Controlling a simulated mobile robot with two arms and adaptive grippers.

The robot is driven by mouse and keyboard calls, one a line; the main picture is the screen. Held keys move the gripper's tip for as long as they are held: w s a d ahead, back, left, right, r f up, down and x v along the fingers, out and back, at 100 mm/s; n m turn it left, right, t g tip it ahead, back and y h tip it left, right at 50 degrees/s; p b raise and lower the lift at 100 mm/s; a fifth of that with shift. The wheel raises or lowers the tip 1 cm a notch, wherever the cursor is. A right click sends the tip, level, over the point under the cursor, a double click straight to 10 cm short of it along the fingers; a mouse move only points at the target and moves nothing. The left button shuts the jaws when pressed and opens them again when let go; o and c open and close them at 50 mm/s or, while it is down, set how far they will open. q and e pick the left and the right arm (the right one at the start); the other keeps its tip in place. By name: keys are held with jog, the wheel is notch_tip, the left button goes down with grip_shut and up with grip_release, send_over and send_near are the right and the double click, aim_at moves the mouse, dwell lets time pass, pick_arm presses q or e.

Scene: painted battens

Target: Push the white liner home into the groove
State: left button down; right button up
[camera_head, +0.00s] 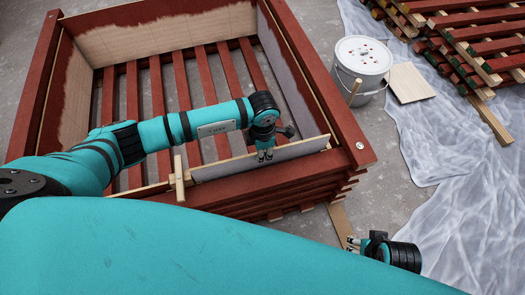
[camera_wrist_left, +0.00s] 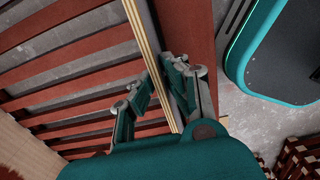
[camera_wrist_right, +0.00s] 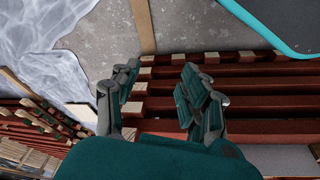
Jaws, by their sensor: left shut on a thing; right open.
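The white liner (camera_head: 290,154), which looks pale grey, stands along the inner side of the red crate's (camera_head: 310,178) near wall. A light wooden edge runs along it. My left gripper (camera_head: 265,156) reaches down from above and is shut on its upper edge, around the middle of its length. In the left wrist view my left gripper's fingers (camera_wrist_left: 174,80) straddle the upper edge beside the red rail. The groove is hidden. My right gripper (camera_head: 353,243) is open and empty, outside the crate at its near right; it also shows in the right wrist view (camera_wrist_right: 155,88).
The crate's slatted floor (camera_head: 160,88) lies below my left arm. A wooden stick (camera_head: 179,178) stands at the liner's left end. A white bucket (camera_head: 361,68), plastic sheeting (camera_head: 430,145) and stacked red battens (camera_head: 470,35) lie to the right. Bare floor (camera_head: 385,165) lies between.

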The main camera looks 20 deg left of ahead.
pick_arm(q)
jog(key=shift+f+b, duration=0.55)
jog(key=shift+f, duration=0.05)
pick_arm(e)
jog(key=shift+w+v, duration=0.15)
jog(key=shift+v, duration=0.8)
jog(key=shift+w+v, duration=0.1)
jog(key=shift+v, duration=0.85)
pick_arm(q)
jog(key=shift+f, duration=0.35)
pick_arm(e)
jog(key=shift+s+r, duration=0.1)
jog(key=shift+r, duration=0.15)
pick_arm(q)
jog(key=shift+f+b, duration=0.95)
jog(key=shift+b, duration=0.1)
pick_arm(e)
jog(key=shift+v, duration=0.95)
pick_arm(q)
jog(key=c, duration=1.4)
grip_release()
jog(key=shift+c, duration=0.2)
jog(key=shift+o, duration=0.5)
jog(key=shift+f, duration=0.1)
pick_arm(e)
jog(key=shift+s+d, duration=0.1)
jog(key=shift+d, duration=0.05)
pick_arm(q)
notch_tip(320, 180, up, 12)
jog(key=shift+r, duration=0.1)
